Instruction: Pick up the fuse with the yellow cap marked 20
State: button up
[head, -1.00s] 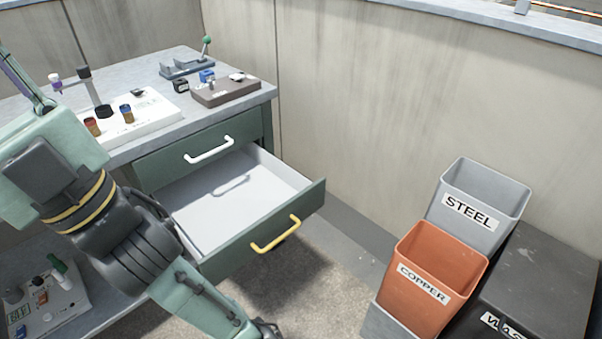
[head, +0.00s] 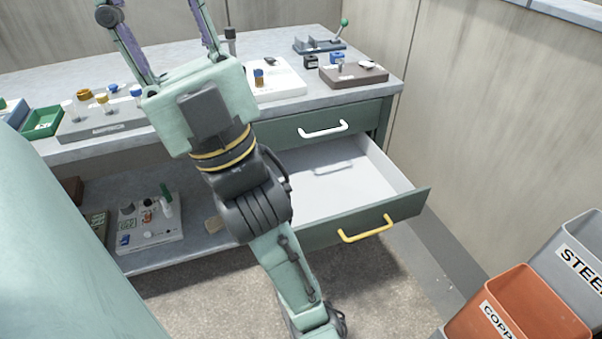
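My gripper (head: 152,12) is raised in front of the bench, its two fingers spread apart with nothing visible between them. The right fingertip is cut off by the top edge. Left of it, a small fuse with a yellow cap (head: 103,98) stands on a grey block (head: 112,126) on the bench. Its marking is too small to read. A blue-capped piece (head: 136,91), a white-capped piece (head: 69,106) and an orange-yellow round piece (head: 85,94) are on the same block. My arm hides part of the bench right of it.
A green tray (head: 42,122) stands left of the block. A white board (head: 277,86) carries a blue-and-orange piece (head: 258,77). The lower drawer (head: 365,222) is open. A lower shelf holds a white panel (head: 150,237). Orange (head: 530,310) and grey bins stand at right.

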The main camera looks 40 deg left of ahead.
aim_at(103, 99)
jog(key=u, duration=2.1)
jog(key=j+z, duration=0.2)
jog(key=z, duration=0.2)
jog(key=i+j+z, duration=0.1)
jog(key=z, duration=0.3)
jog(key=j+z, duration=0.65)
jog(key=j, duration=0.3)
jog(key=k+j+z, duration=0.1)
jog(key=j+z, duration=0.15)
jog(key=j, duration=0.25)
jog(key=k+j, duration=0.1)
jog(key=j, duration=0.7)
jog(key=k+j+z, duration=0.1)
jog(key=j, duration=0.25)
jog(key=i+j, duration=0.3)
jog(key=i, duration=0.1)
